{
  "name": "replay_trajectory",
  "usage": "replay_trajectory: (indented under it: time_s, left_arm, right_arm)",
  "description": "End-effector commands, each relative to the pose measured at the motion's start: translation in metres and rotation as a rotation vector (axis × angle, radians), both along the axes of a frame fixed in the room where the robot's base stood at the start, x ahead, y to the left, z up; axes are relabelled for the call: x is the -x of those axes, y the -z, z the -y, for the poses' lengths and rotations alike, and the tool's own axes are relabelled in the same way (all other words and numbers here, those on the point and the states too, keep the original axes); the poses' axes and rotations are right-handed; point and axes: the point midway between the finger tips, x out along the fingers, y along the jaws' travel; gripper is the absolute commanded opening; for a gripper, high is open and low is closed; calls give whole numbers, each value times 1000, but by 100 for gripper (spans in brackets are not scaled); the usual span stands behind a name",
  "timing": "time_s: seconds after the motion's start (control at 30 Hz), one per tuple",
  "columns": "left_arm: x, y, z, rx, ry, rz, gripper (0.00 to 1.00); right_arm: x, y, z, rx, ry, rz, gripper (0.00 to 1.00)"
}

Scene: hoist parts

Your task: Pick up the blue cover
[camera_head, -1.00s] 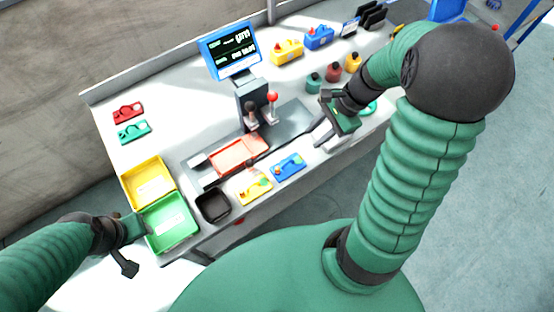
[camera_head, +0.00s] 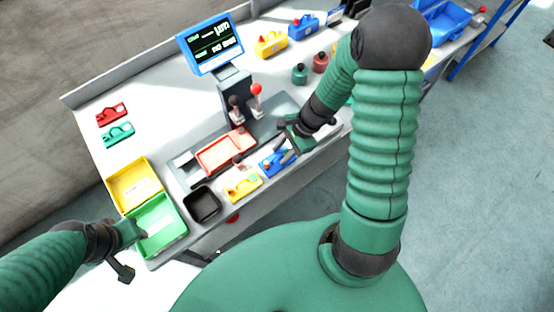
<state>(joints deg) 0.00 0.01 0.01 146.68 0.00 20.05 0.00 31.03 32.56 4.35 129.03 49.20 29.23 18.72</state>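A flat blue part (camera_head: 272,166), which looks like the blue cover, lies near the front edge of the workbench. A taller blue part (camera_head: 304,26) stands at the back of the bench. My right gripper (camera_head: 283,147) is just above and beside the flat blue part, its dark fingers apart and nothing seen between them. It hides part of the blue piece, and I cannot tell if they touch. My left gripper (camera_head: 124,266) hangs beside the green bin at the lower left, with its finger gap unclear.
A yellow flat part (camera_head: 243,187) and a black tray (camera_head: 202,205) lie left of the blue part. An orange tray (camera_head: 224,153), levers (camera_head: 256,92) and a screen (camera_head: 211,44) stand behind. Yellow (camera_head: 134,185) and green (camera_head: 160,226) bins are at the left.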

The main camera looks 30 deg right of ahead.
Motion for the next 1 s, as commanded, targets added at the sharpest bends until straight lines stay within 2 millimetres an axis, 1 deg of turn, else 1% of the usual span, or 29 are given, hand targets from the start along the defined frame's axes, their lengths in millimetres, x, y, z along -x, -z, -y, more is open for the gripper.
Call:
replay_trajectory:
  time_s: [0.03,0.2,0.27,1.0]
  left_arm:
    - [0,0,0,0,0,0,36]
    - [0,0,0,0,0,0,36]
    - [0,0,0,0,0,0,36]
    - [0,0,0,0,0,0,36]
  right_arm:
    - [0,0,0,0,0,0,28]
    - [0,-1,-1,1,-1,0,6]
    - [0,-1,-1,1,-1,0,0]
    - [0,0,1,2,-1,0,0]
